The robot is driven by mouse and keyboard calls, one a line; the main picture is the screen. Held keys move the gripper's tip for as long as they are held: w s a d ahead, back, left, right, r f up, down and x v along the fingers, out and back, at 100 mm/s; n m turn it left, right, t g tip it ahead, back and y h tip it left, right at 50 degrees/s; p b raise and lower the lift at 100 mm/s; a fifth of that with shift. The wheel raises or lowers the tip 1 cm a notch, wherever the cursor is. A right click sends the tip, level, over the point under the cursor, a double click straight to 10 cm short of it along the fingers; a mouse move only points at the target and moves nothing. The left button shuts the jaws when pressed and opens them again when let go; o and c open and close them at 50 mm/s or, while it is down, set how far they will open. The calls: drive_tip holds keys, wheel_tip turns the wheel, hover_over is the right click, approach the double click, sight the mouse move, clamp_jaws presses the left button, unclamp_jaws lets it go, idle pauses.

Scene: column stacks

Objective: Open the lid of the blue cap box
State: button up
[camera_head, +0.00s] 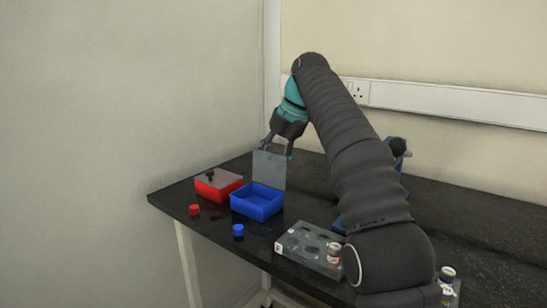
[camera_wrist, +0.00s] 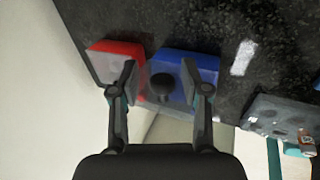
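The blue cap box (camera_head: 256,207) stands on the black table, its empty blue inside showing. Its grey see-through lid (camera_head: 269,169) stands upright at the back edge, so the box is open. My gripper (camera_head: 279,149) is at the top of the raised lid, partly behind it. In the wrist view the two fingers (camera_wrist: 158,80) are spread apart, with the lid's dark round knob (camera_wrist: 163,86) between them and a gap on each side. The blue box (camera_wrist: 182,64) shows behind the right finger.
A red box (camera_head: 225,189) with a closed grey lid and dark knob stands left of the blue one. A red cap (camera_head: 194,210) and a blue cap (camera_head: 238,231) lie in front. A grey rack (camera_head: 304,248) with a vial (camera_head: 334,253) stands right.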

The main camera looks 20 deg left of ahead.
drive_tip(key=shift+w+d+r, duration=0.1)
drive_tip(key=shift+w+d, duration=0.05)
drive_tip(key=shift+d, duration=0.05)
drive_tip(key=shift+r, duration=0.1)
drive_tip(key=shift+d+r, duration=0.15)
drive_tip(key=shift+r, duration=0.25)
drive_tip(key=shift+d, duration=0.45)
drive_tip(key=shift+o, duration=0.4)
drive_tip(key=shift+s+d+f, duration=0.1)
drive_tip(key=shift+s+d, duration=0.05)
drive_tip(key=shift+d, duration=0.75)
drive_tip(key=shift+s+d+f, duration=0.1)
drive_tip(key=shift+s+d, duration=0.05)
drive_tip(key=shift+d, duration=0.75)
drive_tip(key=d, duration=0.7)
drive_tip(key=shift+s+d+r, duration=0.2)
drive_tip(key=shift+d+r, duration=0.2)
drive_tip(key=shift+c, duration=0.4)
drive_tip(key=shift+s+a+f, duration=0.1)
drive_tip(key=shift+a+f, duration=0.05)
drive_tip(key=shift+f, duration=0.1)
